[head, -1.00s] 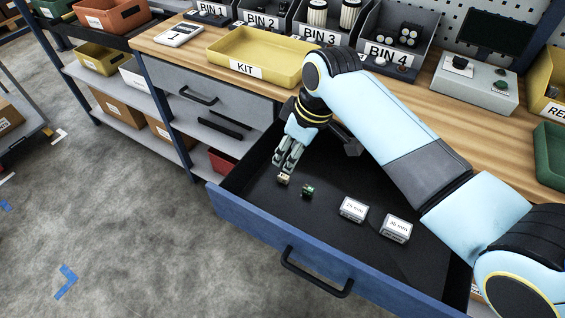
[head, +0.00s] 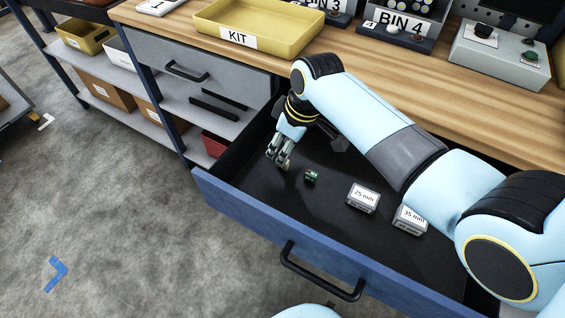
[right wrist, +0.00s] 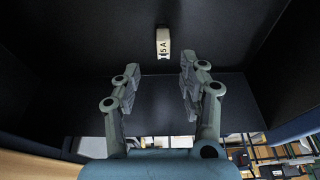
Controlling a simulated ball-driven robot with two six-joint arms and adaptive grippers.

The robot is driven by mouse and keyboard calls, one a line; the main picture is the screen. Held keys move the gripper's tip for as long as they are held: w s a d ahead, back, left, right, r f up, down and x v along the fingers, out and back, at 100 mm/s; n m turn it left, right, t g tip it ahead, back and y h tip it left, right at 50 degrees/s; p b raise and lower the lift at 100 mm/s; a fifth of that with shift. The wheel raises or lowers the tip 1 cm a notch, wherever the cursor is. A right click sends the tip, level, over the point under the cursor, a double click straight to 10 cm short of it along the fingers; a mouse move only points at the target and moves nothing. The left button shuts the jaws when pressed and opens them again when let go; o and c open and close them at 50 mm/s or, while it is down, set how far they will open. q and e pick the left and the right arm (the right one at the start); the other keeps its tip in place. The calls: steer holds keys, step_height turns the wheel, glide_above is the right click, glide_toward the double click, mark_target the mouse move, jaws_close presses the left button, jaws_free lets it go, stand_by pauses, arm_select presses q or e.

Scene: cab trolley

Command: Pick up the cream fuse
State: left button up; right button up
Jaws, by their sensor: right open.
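The cream fuse (right wrist: 163,42) is a small upright-looking block marked "5 A" in the right wrist view, a little beyond the fingertips and roughly centred between them. My right gripper (right wrist: 160,75) is open, with nothing between its fingers. In the head view the right gripper (head: 279,161) points down into the open blue drawer (head: 240,219), near its left end, and its fingers largely hide the cream fuse. A green fuse (head: 311,176) lies on the drawer floor just right of the fingers. My left gripper is not in view.
Two small labelled boxes, "25 mm" (head: 363,197) and "35 mm" (head: 410,219), stand further right in the drawer. The drawer walls enclose the gripper. A yellow KIT tray (head: 285,22) stands on the wooden worktop (head: 440,86) above. The drawer floor between is bare.

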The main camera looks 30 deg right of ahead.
steer(key=f, duration=0.4)
steer(key=shift+s+a, duration=0.15)
steer(key=shift+s, duration=0.05)
steer(key=shift+w+a+f+b, duration=0.15)
steer(key=shift+f+b, duration=0.15)
steer(key=shift+f, duration=0.25)
jaws_close()
